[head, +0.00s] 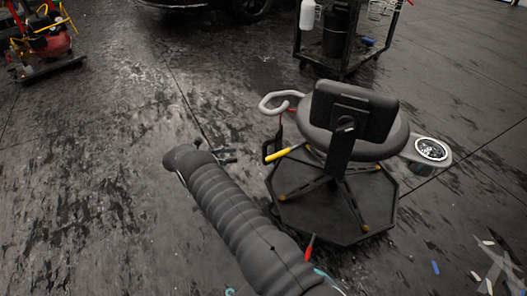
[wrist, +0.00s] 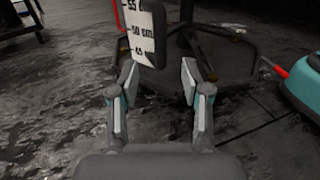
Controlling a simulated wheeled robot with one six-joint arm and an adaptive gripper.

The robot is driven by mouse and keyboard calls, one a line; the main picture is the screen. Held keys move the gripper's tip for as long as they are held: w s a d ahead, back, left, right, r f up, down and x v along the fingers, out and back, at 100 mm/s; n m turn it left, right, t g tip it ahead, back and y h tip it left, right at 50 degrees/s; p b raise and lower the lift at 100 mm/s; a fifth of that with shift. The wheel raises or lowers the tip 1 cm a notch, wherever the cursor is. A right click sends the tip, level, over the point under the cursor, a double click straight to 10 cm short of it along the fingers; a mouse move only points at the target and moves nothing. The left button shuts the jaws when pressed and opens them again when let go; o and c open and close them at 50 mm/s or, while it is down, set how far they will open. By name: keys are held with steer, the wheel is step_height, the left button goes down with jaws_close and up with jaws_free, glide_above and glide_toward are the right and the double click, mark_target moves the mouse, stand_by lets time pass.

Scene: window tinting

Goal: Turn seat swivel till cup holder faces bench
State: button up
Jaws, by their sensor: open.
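The swivel seat (head: 398,132) is a grey round cushion with a black backrest (head: 352,108) on an octagonal base (head: 335,212). Its cup holder (head: 431,150), a tray with a bright round insert, sticks out to the right. A pale hook-shaped bar (head: 277,101) and a yellow-ended lever (head: 285,153) stick out to the left. My gripper (head: 229,158) is left of the seat, apart from it. In the wrist view my gripper (wrist: 157,78) is open and empty, with part of the base (wrist: 238,55) beyond. I cannot identify a bench.
A black cart (head: 345,68) with bottles stands behind the seat. A red machine (head: 50,42) is at the far left. In the wrist view a white numbered scale (wrist: 140,38) is ahead and a teal object (wrist: 304,88) is at right. Small scraps lie lower right; floor left is clear.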

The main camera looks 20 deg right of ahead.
mark_target(265, 151)
steer(key=p+x, duration=0.1)
steer(key=x, duration=1.2)
steer(key=shift+s+d+f, duration=0.1)
steer(key=shift+s+d, duration=0.05)
steer(key=shift+d, duration=0.2)
jaws_close()
